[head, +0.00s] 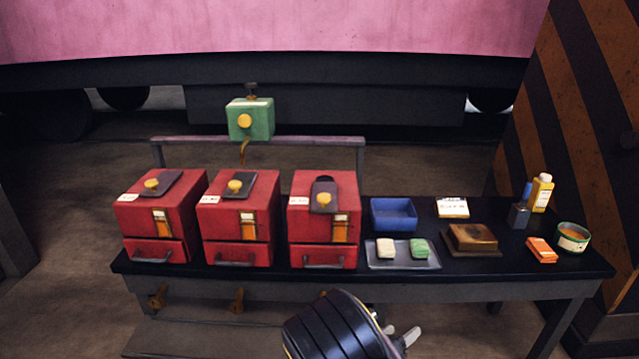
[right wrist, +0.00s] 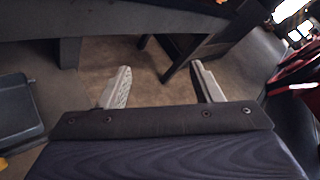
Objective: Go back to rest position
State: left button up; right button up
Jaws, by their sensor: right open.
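My right gripper (head: 402,336) is in front of the table's front edge, low in the head view, with my dark wrist beside it. In the right wrist view its two pale fingers (right wrist: 160,85) stand wide apart with nothing between them; floor and table legs show beyond. My left gripper does not show in the head view. The dark table (head: 465,275) stands ahead, and the right gripper is apart from everything on it.
Three red boxes (head: 160,220) stand at the table's left, under a rail with a green box (head: 250,118). A blue bin (head: 393,214), a tray (head: 403,262) with two small blocks, a brown block (head: 472,238) and a yellow bottle (head: 542,193) are at right.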

jog(key=s+d+r+m+g+y, duration=0.2)
jog(key=s+r+m+g+y, duration=0.1)
jog(key=s+m, duration=0.45)
jog(key=s+d+r+m+g+y, duration=0.3)
jog(key=s+m+y, duration=0.1)
jog(key=s+m, duration=0.4)
jog(key=s+d+r+m+g+y, duration=0.25)
jog(key=s+m, duration=0.35)
jog(key=m, duration=0.3)
jog(key=s+a+r+m+t+y, duration=0.45)
jog(key=s+r+m, duration=0.35)
jog(key=m, duration=0.2)
notch_tip(320, 180, up, 17)
jog(key=a+y+p, duration=0.1)
jog(key=p, duration=1.5)
jog(key=shift+f, duration=0.2)
